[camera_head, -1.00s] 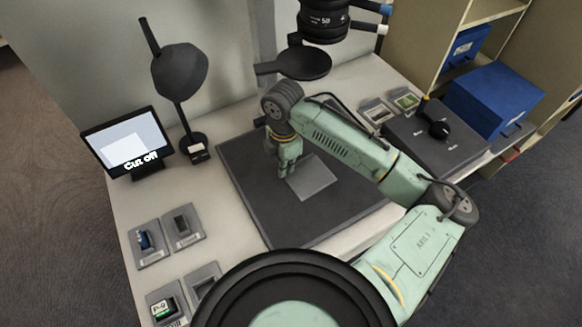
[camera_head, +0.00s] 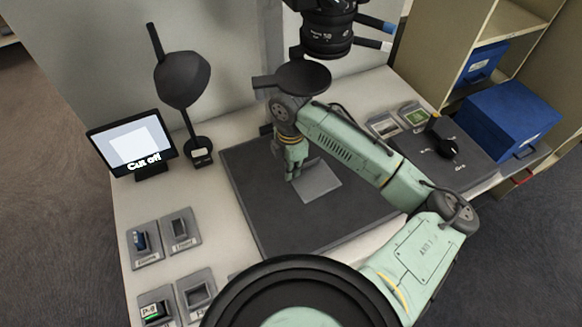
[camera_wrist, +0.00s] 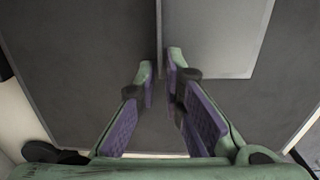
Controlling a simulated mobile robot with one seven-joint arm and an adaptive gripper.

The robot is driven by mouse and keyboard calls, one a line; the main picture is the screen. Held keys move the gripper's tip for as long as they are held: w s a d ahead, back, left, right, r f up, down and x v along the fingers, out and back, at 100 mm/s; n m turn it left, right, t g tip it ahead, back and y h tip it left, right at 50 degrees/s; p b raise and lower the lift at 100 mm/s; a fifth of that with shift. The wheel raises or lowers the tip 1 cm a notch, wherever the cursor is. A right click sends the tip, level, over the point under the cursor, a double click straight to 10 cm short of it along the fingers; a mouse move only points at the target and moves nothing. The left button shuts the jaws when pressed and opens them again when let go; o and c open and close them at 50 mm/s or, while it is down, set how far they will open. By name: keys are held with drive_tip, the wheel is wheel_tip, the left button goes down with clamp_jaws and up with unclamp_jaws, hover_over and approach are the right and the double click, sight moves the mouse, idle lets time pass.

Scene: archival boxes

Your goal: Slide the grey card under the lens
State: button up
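The grey card (camera_head: 319,181) lies flat on the dark square mat (camera_head: 330,226), right of its left edge and towards the back. It also shows at the upper right of the wrist view (camera_wrist: 212,45). My gripper (camera_head: 291,177) is low at the card's left edge. In the wrist view my gripper (camera_wrist: 160,70) has its fingers apart with a narrow gap, nothing clearly clamped between them; the right fingertip overlaps the card's edge, and I cannot tell whether it touches. The black lens (camera_head: 328,38) hangs above the back of the mat.
A screen (camera_head: 130,142) at left shows a pale shape and reads "Cut off". A black lamp (camera_head: 182,80) stands beside it, and a dark disc (camera_head: 303,77) hangs below the lens. Small trays (camera_head: 144,243) lie front left. A blue box (camera_head: 508,118) stands right.

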drive_tip(key=o, duration=0.4)
drive_tip(key=shift+c, duration=0.2)
wheel_tip(320, 180, up, 8)
drive_tip(key=shift+f, duration=0.25)
idle(0.5)
